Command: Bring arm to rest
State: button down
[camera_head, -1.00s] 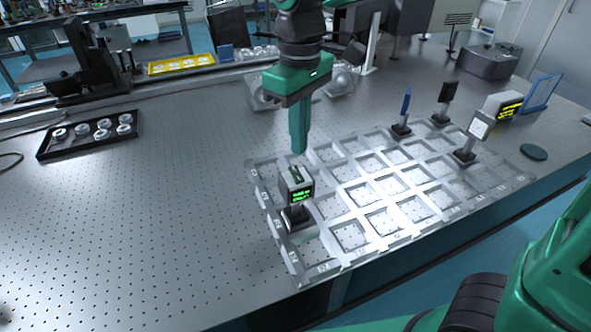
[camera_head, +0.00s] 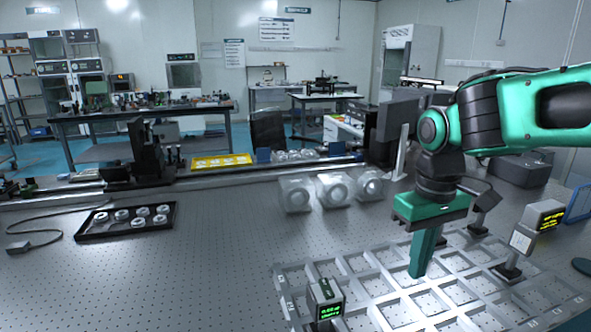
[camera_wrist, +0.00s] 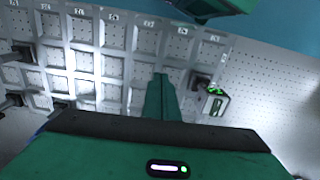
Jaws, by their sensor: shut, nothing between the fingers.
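My gripper (camera_head: 421,262) is a green block with its fingers pressed together, pointing down and empty. It hangs above the grid frame (camera_head: 352,281) on the perforated table, touching nothing that I can see. In the wrist view its closed fingers (camera_wrist: 161,97) stand over the grid frame (camera_wrist: 113,64). My green arm comes in from the right in the head view. A small device with a green display (camera_head: 326,299) stands at the grid's left side; it also shows in the wrist view (camera_wrist: 215,101), right of the fingers.
A device with a yellow display (camera_head: 541,216) and dark posts stand on the grid's right part. A black tray of round parts (camera_head: 127,219) lies at left. Clear round housings (camera_head: 333,190) and a yellow tray (camera_head: 221,160) are behind. The table between the black tray and grid is free.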

jog(key=s+d+f+m, duration=0.3)
jog(key=s+d+m, duration=0.2)
jog(key=s+d, duration=0.3)
jog(key=s+d+f+m, duration=0.4)
jog(key=s+d+m, duration=0.1)
jog(key=s+d, duration=0.3)
jog(key=shift+s+d, duration=0.4)
jog(key=shift+d, duration=0.45)
